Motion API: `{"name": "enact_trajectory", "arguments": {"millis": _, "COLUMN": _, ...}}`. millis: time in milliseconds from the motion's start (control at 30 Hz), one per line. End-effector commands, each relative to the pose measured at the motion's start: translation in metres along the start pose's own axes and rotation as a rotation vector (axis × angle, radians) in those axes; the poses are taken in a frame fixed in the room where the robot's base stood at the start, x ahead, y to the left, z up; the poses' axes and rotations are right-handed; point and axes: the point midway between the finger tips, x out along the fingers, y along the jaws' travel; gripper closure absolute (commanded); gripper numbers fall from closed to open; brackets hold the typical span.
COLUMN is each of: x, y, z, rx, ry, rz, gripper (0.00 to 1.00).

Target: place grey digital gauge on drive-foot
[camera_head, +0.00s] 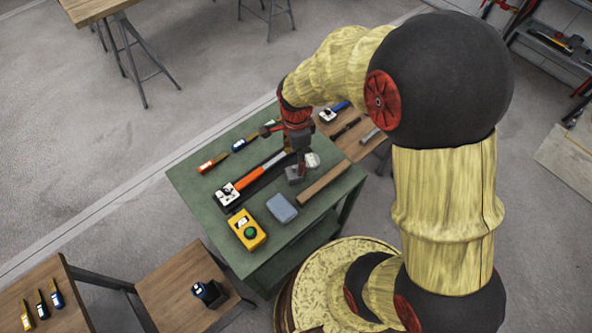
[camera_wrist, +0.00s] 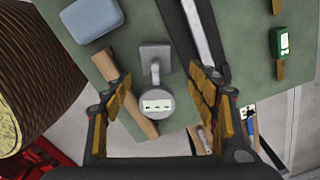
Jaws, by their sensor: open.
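The grey digital gauge (camera_wrist: 157,101) has a round face with a pale display and lies at the edge of the green table in the wrist view. It also shows as a pale round shape in the head view (camera_head: 312,160). A grey block with a stem (camera_wrist: 153,52) adjoins it; I cannot tell whether they are one piece. My gripper (camera_wrist: 162,88) is open, its fingers on either side of the gauge in the wrist view, with visible gaps. In the head view my gripper (camera_head: 301,163) is over the table's far part. I cannot tell which thing is the drive-foot.
The green table (camera_head: 195,178) also bears a wooden bar (camera_head: 325,183), a blue-grey box (camera_head: 282,208), a yellow box with a green button (camera_head: 247,231), a long orange-and-black tool (camera_head: 240,186) and small handled tools. A wooden table (camera_head: 352,146) with tools adjoins behind.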

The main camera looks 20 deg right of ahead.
Motion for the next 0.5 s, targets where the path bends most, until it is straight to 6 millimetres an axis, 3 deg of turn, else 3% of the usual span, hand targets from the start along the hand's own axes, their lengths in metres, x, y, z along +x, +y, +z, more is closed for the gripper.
{"name": "enact_trajectory", "arguments": {"millis": 500, "x": 0.058, "y": 0.006, "z": 0.005, "rx": -0.002, "ry": 0.000, "rz": 0.003, "gripper": 0.41}}
